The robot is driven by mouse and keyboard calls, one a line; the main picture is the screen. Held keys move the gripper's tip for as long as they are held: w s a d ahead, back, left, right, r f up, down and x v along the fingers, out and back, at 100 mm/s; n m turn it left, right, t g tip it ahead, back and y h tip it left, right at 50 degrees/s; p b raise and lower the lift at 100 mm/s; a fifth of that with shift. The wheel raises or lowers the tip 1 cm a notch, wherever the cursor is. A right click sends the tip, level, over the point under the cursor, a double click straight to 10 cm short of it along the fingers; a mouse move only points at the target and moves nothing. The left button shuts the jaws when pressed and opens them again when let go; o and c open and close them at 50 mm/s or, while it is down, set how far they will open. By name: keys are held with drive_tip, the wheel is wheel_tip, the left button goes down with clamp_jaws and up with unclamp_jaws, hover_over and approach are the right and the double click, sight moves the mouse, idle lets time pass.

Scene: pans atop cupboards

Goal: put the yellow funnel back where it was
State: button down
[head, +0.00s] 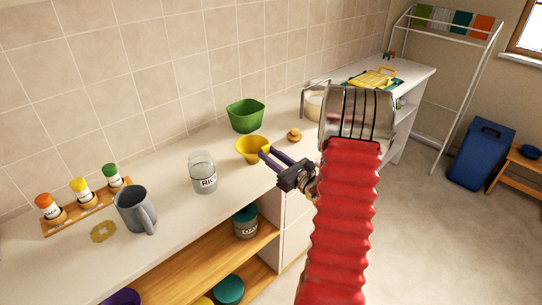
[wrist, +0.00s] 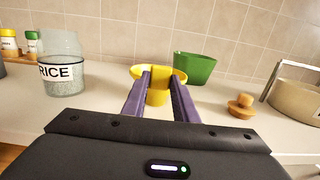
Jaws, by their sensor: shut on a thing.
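The yellow funnel (head: 251,149) is over the white counter in the head view, between the rice jar and the green bowl. It also shows in the wrist view (wrist: 158,96), wide mouth up, between my purple fingers. My gripper (head: 264,154) reaches in from the right and is shut on the funnel. In the wrist view the fingertips (wrist: 160,80) sit at either side of it, just below the rim. I cannot tell whether the funnel's lower end touches the counter.
A glass rice jar (head: 203,173) stands left of the funnel and a green bowl (head: 246,116) behind it. A small wooden knob-shaped item (head: 294,135) and a pot (head: 314,107) are to the right.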

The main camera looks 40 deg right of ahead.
drive_tip(key=c, duration=1.4)
unclamp_jaws()
drive_tip(key=s, duration=1.2)
drive_tip(key=shift+f, duration=0.3)
